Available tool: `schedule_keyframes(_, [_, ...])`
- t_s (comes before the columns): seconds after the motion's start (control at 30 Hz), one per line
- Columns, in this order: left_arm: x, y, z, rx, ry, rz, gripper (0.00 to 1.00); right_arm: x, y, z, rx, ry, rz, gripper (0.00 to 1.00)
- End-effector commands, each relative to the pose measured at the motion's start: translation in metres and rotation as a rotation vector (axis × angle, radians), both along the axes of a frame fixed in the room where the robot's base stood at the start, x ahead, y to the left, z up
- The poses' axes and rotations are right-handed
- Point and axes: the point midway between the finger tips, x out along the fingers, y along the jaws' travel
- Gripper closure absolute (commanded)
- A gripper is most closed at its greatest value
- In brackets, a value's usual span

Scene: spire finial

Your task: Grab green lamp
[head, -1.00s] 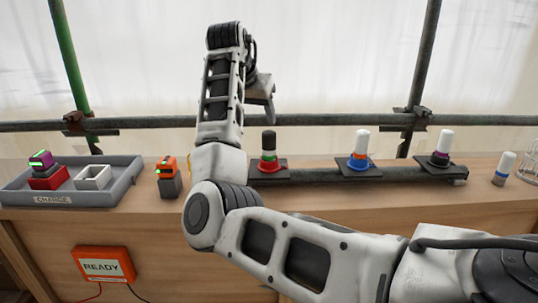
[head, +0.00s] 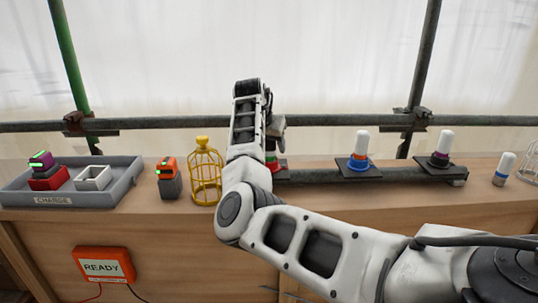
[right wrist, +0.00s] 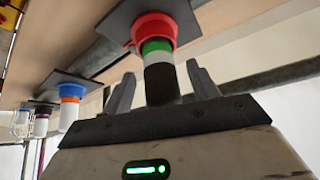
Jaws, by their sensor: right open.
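The lamp with the green band shows best in the right wrist view (right wrist: 158,55), which sees the row upside down. It has a red collar, a green band, a white part and a black end, and stands on a dark square plate. In the head view only a sliver of its red and green base (head: 274,163) shows beside my right arm; the rest is hidden. My right gripper (right wrist: 160,72) is open, with one finger on each side of the lamp's black end in that view. I cannot tell whether they touch. My left gripper is not in view.
A yellow birdcage (head: 205,175) stands just left of my right arm. A grey tray (head: 125,185) and an orange-topped block (head: 168,180) are at left. A scaffold pipe (head: 330,121) runs behind.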

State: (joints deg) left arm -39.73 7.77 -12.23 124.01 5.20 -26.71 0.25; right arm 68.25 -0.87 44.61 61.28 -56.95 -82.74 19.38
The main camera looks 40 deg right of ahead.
Motion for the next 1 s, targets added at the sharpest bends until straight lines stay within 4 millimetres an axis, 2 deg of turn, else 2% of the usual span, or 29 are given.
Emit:
schedule_keyframes(0.13, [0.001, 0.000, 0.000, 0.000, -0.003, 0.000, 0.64, 0.004, -0.008, -0.014, 0.000, 0.000, -0.001, 0.41])
schedule_keyframes(0.4, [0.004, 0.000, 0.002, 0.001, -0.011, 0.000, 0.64, 0.005, -0.009, -0.016, 0.000, 0.000, -0.001, 0.41])
schedule_keyframes(0.53, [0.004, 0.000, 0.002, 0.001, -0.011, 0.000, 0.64, 0.005, -0.009, -0.016, -0.001, -0.001, -0.001, 0.77])
schedule_keyframes(0.6, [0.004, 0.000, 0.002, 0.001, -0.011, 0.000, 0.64, 0.005, -0.009, -0.016, -0.001, -0.001, -0.001, 0.91])
schedule_keyframes(1.0, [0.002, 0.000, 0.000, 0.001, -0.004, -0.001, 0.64, 0.005, -0.009, -0.010, -0.003, -0.003, 0.000, 0.91])
